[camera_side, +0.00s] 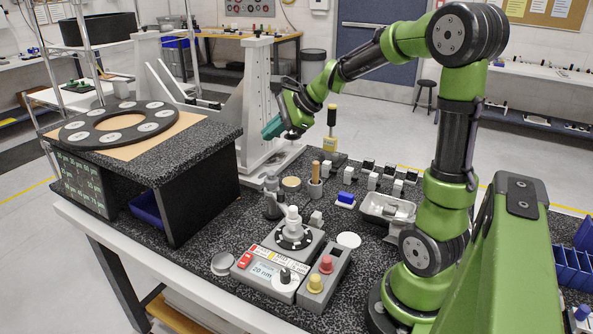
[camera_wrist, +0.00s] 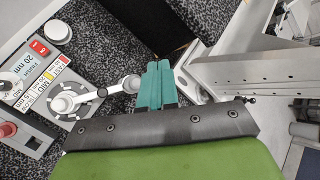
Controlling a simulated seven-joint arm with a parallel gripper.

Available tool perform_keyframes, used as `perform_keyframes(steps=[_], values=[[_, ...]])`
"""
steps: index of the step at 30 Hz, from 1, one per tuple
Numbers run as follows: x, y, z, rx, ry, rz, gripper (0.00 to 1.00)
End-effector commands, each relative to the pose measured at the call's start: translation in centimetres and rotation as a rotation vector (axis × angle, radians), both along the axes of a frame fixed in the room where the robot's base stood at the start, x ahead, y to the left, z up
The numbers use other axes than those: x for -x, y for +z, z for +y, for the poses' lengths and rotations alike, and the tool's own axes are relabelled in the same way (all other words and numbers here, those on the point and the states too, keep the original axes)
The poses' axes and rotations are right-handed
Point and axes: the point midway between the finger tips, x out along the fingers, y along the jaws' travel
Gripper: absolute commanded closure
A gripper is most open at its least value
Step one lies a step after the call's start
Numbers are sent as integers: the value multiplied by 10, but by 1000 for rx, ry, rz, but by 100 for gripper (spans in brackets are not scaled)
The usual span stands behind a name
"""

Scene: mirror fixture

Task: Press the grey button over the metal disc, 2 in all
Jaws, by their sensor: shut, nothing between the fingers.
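My gripper (camera_side: 270,128) is shut and empty, its teal fingers held high above the bench, behind the control boxes. In the wrist view its fingers (camera_wrist: 157,84) lie together at the centre. A round metal-looking disc (camera_side: 222,264) lies on the bench at the left of the display box; a pale round disc also shows in the wrist view (camera_wrist: 59,32). I cannot tell for sure which part is the grey button. My gripper touches none of these.
A raised black platform (camera_side: 180,160) with a disc wheel is at left. A tall grey bracket (camera_side: 257,100) stands near my gripper.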

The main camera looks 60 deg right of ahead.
Motion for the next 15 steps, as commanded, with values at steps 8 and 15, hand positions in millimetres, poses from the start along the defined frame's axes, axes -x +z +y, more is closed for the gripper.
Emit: perform_keyframes(steps=[8,15], values=[[1,-42,0,-3,-3,4,100],[0,-66,0,-3,-1,3,100]])
